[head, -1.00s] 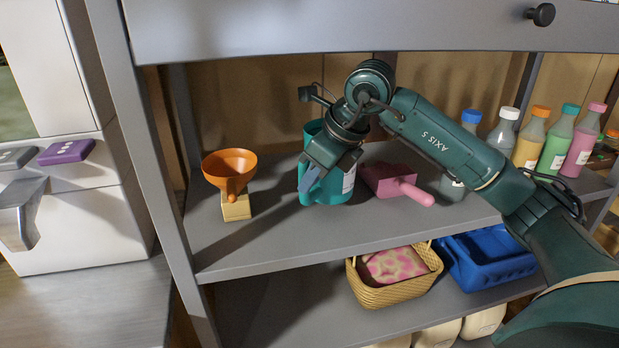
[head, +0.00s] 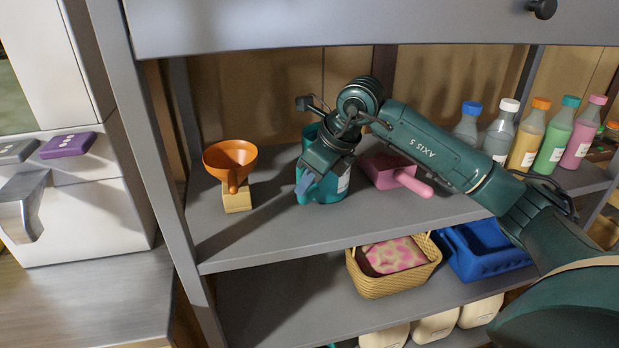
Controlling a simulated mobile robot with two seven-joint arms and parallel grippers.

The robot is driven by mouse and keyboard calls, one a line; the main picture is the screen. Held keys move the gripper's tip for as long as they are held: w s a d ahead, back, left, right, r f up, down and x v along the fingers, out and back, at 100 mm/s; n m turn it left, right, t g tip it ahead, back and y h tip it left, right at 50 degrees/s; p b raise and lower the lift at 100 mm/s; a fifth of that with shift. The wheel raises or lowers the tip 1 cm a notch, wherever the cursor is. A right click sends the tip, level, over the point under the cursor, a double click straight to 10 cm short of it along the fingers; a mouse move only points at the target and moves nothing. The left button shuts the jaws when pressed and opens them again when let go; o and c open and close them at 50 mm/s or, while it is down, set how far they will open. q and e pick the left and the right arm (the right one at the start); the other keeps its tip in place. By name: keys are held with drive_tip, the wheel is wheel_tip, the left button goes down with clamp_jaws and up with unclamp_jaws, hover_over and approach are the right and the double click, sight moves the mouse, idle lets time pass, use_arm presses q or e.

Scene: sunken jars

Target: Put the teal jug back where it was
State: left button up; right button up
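The teal jug (head: 328,190) stands upright on the upper shelf (head: 265,232), between the orange funnel and the pink scoop. My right gripper (head: 306,183) reaches in from the right and is at the jug's front left side, where its handle would be. The wrist covers much of the jug's upper part. One bluish fingertip shows against the jug; the other finger is hidden, so I cannot tell whether the gripper is closed on it. My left gripper is out of view.
An orange funnel (head: 230,160) on a wooden block (head: 237,197) stands left of the jug. A pink scoop (head: 385,170) lies close on its right. Several capped bottles (head: 525,145) stand farther right. Below are a wicker basket (head: 390,282) and a blue crate (head: 490,258).

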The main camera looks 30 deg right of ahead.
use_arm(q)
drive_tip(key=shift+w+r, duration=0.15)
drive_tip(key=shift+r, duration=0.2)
use_arm(e)
drive_tip(key=shift+o, duration=1.3)
drive_tip(key=shift+r, duration=0.1)
